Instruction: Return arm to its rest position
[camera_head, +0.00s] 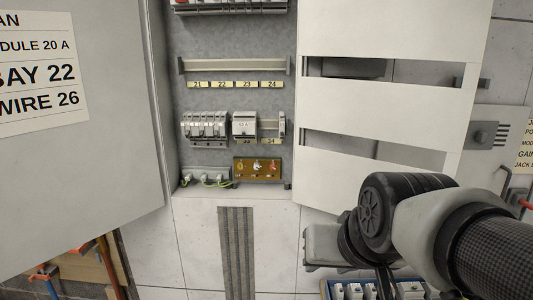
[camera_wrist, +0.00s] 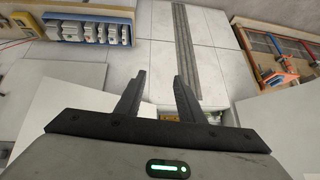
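My arm comes in from the right in the head view, in front of the open right cabinet door (camera_head: 380,105). My gripper (camera_wrist: 160,76) shows in the wrist view with its two dark fingers apart and nothing between them. In the head view its fingers cannot be made out clearly behind the wrist. The open cabinet (camera_head: 228,50) stands upright to the left of my arm, with rail-mounted modules (camera_head: 205,128) and a brown terminal board (camera_head: 257,169) inside. My gripper is apart from these.
The left cabinet door (camera_head: 75,140) is open, with a printed sign on it. A blue tray of modules (camera_head: 375,290) lies below my wrist and also shows in the wrist view (camera_wrist: 90,32). An orange-edged rack (camera_wrist: 280,75) stands at right there. Pale tiles are clear between.

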